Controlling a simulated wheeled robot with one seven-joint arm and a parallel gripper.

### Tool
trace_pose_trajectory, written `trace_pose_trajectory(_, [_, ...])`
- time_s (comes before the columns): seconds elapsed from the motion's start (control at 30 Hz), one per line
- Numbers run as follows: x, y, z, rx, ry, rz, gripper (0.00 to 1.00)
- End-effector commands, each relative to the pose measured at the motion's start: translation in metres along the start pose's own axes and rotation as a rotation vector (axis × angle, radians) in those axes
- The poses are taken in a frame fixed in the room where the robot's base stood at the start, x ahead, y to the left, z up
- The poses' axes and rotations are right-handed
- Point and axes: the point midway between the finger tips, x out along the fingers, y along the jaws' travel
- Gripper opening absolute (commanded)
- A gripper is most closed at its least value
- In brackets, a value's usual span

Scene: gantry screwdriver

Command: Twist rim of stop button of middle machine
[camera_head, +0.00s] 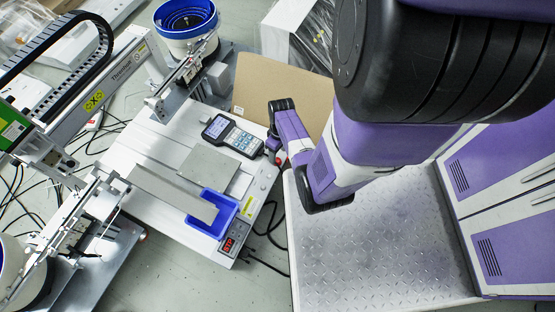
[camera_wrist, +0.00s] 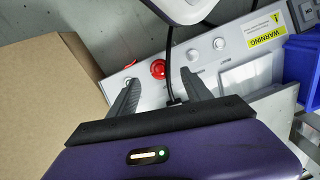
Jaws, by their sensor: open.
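The stop button (camera_wrist: 158,69) is a round red knob on the pale front panel (camera_wrist: 228,52) of the machine in the wrist view. My gripper (camera_wrist: 160,77) is open, its two dark fingers spread on either side of the button's line. The button shows in the gap just beyond the fingertips, and I see no contact. Nothing is held. In the head view the white machine (camera_head: 150,138) stands at the middle left, and my purple arm reaches to its right edge. My arm partly hides the button area there.
A grey handheld pendant (camera_head: 233,135) lies on the machine. A blue bin (camera_head: 226,213) and a red-lit display (camera_head: 229,244) sit near its front. A black cable (camera_wrist: 170,62) runs beside the button. Brown cardboard (camera_wrist: 45,105) fills the wrist view's left.

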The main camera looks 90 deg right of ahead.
Motion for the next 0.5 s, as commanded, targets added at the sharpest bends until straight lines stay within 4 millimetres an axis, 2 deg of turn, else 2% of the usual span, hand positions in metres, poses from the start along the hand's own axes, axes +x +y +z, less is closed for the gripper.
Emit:
trace_pose_trajectory(0.03, [0.015,0.001,0.000,0.001,-0.001,-0.001,0.57])
trace_pose_trajectory(0.2, [0.037,0.001,-0.001,0.001,0.002,0.001,0.57])
trace_pose_trajectory(0.33, [0.047,0.001,-0.001,0.001,0.002,0.001,0.57])
trace_pose_trajectory(0.5, [0.051,0.001,-0.001,0.001,0.003,0.002,0.57])
